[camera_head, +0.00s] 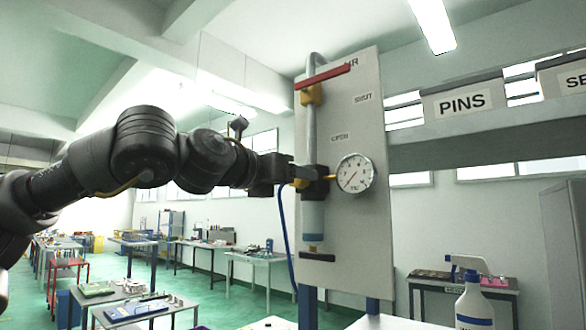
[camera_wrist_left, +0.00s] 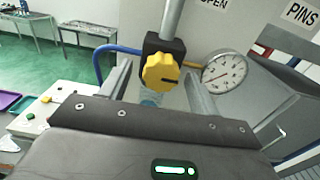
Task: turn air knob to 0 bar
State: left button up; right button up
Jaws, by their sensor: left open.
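The yellow air knob (camera_wrist_left: 160,71) sits on a black regulator block on the pipe, with a dark mark on its face. My left gripper (camera_wrist_left: 162,95) is open, with one finger on each side of the knob in the wrist view; I cannot tell whether they touch it. In the head view my left gripper (camera_head: 297,173) reaches the regulator from the left and mostly hides the knob. The round white pressure gauge (camera_head: 355,173) is right of the regulator, and also shows in the wrist view (camera_wrist_left: 225,72). Its needle points lower left; the figures are too small to read.
The grey panel (camera_head: 368,110) carries the pipe, a red lever (camera_head: 323,77) lying across its top, and OPEN and SHUT labels. A blue hose (camera_head: 284,235) hangs at its left. A shelf with a PINS bin (camera_head: 463,101) and a spray bottle (camera_head: 474,303) are at the right.

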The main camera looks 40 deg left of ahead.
pick_arm(q)
jog(key=shift+w, duration=0.3)
pick_arm(e)
jog(key=shift+r, duration=0.15)
pick_arm(q)
jog(key=shift+c, duration=0.3)
jog(key=c, duration=0.9)
jog(key=n+b, duration=0.9)
jog(key=n, duration=0.8)
jog(key=shift+n, duration=0.3)
pick_arm(e)
notch_tip(320, 180, down, 10)
jog(key=shift+d+r, duration=0.25)
